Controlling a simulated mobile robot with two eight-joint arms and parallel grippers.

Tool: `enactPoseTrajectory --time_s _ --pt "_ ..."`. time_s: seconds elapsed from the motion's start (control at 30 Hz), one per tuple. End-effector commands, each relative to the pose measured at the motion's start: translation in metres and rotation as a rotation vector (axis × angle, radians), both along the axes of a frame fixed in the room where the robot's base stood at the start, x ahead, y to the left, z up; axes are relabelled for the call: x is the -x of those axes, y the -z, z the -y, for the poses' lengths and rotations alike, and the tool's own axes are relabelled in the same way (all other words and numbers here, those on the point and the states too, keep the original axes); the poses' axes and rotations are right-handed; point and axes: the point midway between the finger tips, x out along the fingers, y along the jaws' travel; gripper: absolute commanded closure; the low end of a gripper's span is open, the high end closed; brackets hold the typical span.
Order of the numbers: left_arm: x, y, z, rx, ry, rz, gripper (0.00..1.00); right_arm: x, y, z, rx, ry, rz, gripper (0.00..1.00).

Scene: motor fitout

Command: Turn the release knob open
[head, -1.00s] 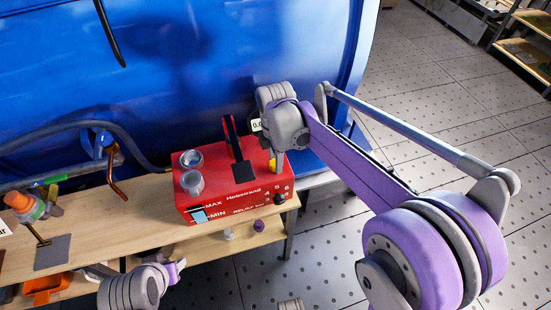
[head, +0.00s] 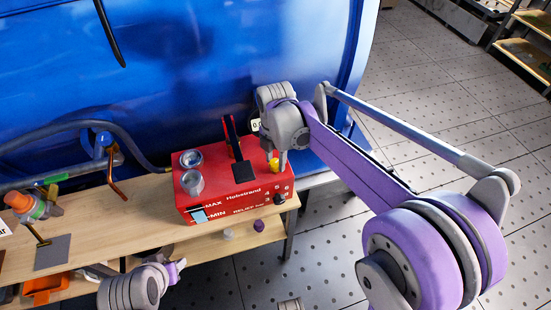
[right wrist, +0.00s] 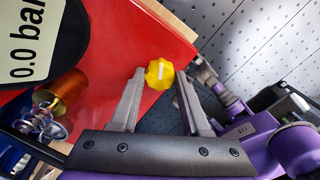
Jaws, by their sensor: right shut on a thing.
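The yellow release knob (head: 273,163) is on the right end of the red box marked Hobstrand (head: 225,206). In the right wrist view the knob (right wrist: 159,74) is faceted, with a short white mark on its face. My right gripper (head: 278,161) reaches down to the box from the right. In the right wrist view its two fingertips (right wrist: 159,76) are on either side of the knob, shut on it. Part of my left arm (head: 140,286) shows at the lower left; its fingers cannot be made out.
A round 0.0 bar gauge (right wrist: 35,40) is close beside my right gripper. The wooden bench (head: 150,215) has a blue tank (head: 190,70) behind it.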

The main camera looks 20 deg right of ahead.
Motion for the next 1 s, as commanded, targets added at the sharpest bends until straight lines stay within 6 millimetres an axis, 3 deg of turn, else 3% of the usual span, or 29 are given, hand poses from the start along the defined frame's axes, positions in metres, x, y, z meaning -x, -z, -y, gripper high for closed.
enactPoseTrajectory --time_s 0.23,0.27,0.4,0.77,1.0 --pt "0.000 0.000 0.000 0.000 0.000 0.000 0.50 0.000 0.000 0.000 0.000 0.001 0.001 1.00" --pt "0.000 0.000 0.000 0.000 0.000 0.000 0.50 0.000 0.000 0.000 0.000 0.001 0.001 0.48" --pt "0.000 0.000 0.000 0.000 0.000 0.000 0.50 0.000 0.000 0.000 0.001 0.001 0.001 0.24" --pt "0.000 -0.001 0.000 0.000 0.000 0.000 0.50 0.000 -0.005 0.000 0.000 0.001 0.000 0.24" --pt "-0.001 -0.005 0.000 0.000 0.000 0.002 0.50 0.000 -0.046 0.000 -0.001 0.001 0.001 0.24"
